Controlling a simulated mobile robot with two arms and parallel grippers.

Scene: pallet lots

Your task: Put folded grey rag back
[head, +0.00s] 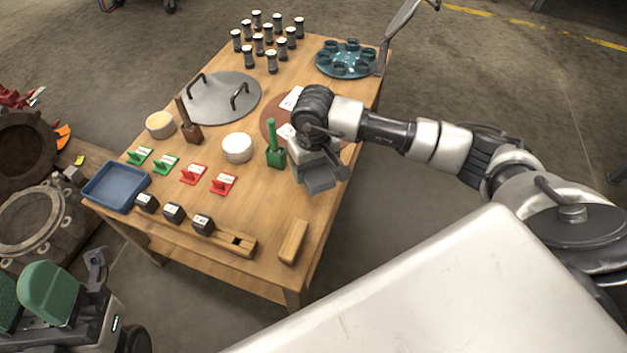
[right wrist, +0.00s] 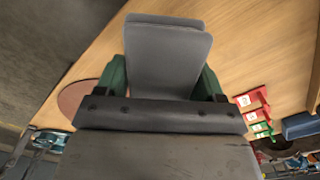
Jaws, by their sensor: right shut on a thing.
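The folded grey rag (head: 322,180) is in my right gripper (head: 318,168), over the right edge of the wooden table. In the right wrist view the rag (right wrist: 168,62) sticks out flat and layered between the green fingers of the gripper (right wrist: 163,85), which is shut on it. The table top (right wrist: 255,45) lies beyond it. Whether the rag touches the table cannot be told. My left gripper (head: 28,292) shows partly at the lower left corner, with its green finger pads apart and nothing seen between them.
The table (head: 190,85) also holds a blue tray (head: 115,187), a white bowl (head: 237,148), a green holder (head: 276,157), red and green label stands, several dark blocks, a wooden block (head: 293,242), a grey lid (head: 215,97) and a teal tray (head: 345,60). Bare wood shows right of the red stands.

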